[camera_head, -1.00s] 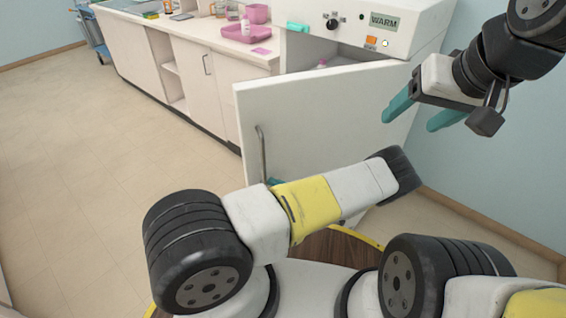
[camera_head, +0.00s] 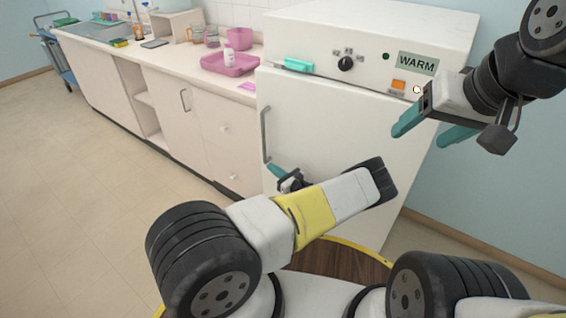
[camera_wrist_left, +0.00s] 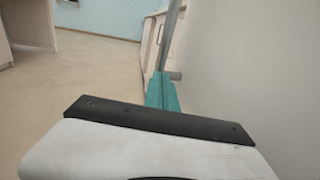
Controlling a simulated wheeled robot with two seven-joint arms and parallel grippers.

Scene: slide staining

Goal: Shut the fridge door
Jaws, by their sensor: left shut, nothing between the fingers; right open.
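The white fridge (camera_head: 375,28) stands at the end of the counter in the head view, with a "WARM" label on its panel. My right gripper (camera_head: 438,130) is open and empty, raised before the fridge's right side.
The counter (camera_head: 130,48) runs back to the left and holds a pink tray (camera_head: 216,66), a small bottle and cups. A blue cart (camera_head: 62,55) stands far left. The floor at left is clear.

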